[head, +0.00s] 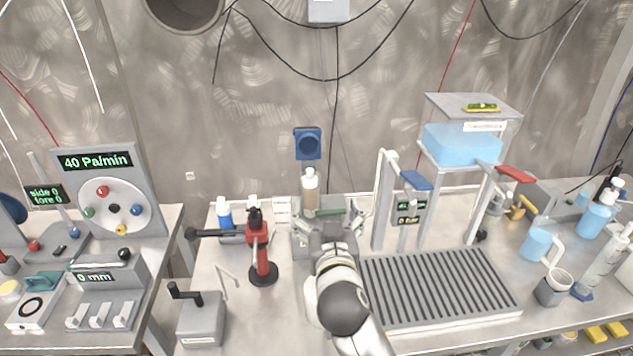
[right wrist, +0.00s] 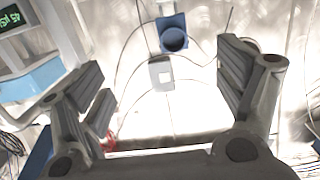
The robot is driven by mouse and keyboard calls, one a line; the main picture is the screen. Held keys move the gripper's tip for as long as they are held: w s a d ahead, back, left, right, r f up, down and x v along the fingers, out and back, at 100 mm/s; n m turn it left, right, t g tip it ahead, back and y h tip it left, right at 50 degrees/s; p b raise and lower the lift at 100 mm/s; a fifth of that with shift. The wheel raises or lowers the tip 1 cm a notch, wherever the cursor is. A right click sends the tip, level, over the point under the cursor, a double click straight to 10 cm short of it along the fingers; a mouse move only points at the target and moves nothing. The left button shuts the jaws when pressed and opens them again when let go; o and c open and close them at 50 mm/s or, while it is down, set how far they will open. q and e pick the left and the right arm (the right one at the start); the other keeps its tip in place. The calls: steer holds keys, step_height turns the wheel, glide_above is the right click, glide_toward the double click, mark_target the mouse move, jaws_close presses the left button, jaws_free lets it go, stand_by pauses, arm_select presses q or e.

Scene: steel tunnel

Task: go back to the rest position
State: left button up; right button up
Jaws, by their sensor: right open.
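My right gripper (head: 328,230) is in the middle of the head view, over the table in front of a bottle with a white cap (head: 310,192). Its fingers stand wide apart. In the right wrist view the two fingers of the right gripper (right wrist: 165,95) are spread with nothing between them, and the wall shows through the gap. My right arm comes in from the bottom of the head view and hides part of the table. My left gripper is not in either view.
A grooved drain tray (head: 440,322) and a stand with a blue water tank (head: 462,146) are right of the arm. A red clamp stand (head: 262,262) and a grey box (head: 201,322) are on its left. A blue wall socket (head: 308,143) is behind. Cups and bottles crowd the right end.

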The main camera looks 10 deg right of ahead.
steer(key=s+d+f+g, duration=0.4)
steer(key=s+d+f, duration=0.1)
steer(key=s+f, duration=0.25)
steer(key=s+d+f+g, duration=0.35)
steer(key=s+f, duration=0.25)
steer(key=f, duration=0.3)
steer(key=s+d+f+n+g, duration=0.1)
steer(key=s+d+f+g, duration=0.15)
steer(key=s, duration=0.75)
steer(key=s+d+f+n+g, duration=0.1)
steer(key=s+d+f+g, duration=0.2)
steer(key=s, duration=0.6)
step_height(320, 180, down, 28)
steer(key=s+a+g, duration=0.1)
steer(key=s+g, duration=0.1)
steer(key=s+d+f+g, duration=0.1)
steer(key=s+d+f, duration=0.1)
steer(key=s+f, duration=1.3)
steer(key=shift+s+d+f+n, duration=0.3)
steer(key=shift+s+d+f, duration=0.1)
steer(key=shift+s, duration=0.65)
